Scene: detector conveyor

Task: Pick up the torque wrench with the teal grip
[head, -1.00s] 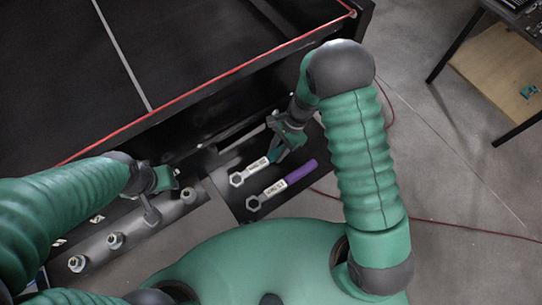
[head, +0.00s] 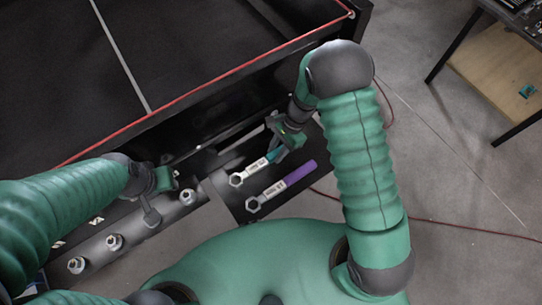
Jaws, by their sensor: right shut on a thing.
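The torque wrench with the teal grip (head: 256,168) lies on a dark tray (head: 229,193), its ring head toward the lower left. My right gripper (head: 277,153) is shut on its teal grip, which the fingers partly cover. I cannot tell whether the wrench is lifted off the tray. A second wrench with a purple grip (head: 299,174) lies beside it, closer to my body and apart from the gripper. My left gripper (head: 172,181) is at the left, over the rail with bolts; its fingers are too small and dark to read.
A rail with several bolts (head: 150,224) runs left of the tray. The black conveyor (head: 190,50) with a red cord along its edge rises behind the tray. A table (head: 490,40) stands at the upper right. Floor at the right is open, with a red cable (head: 450,228).

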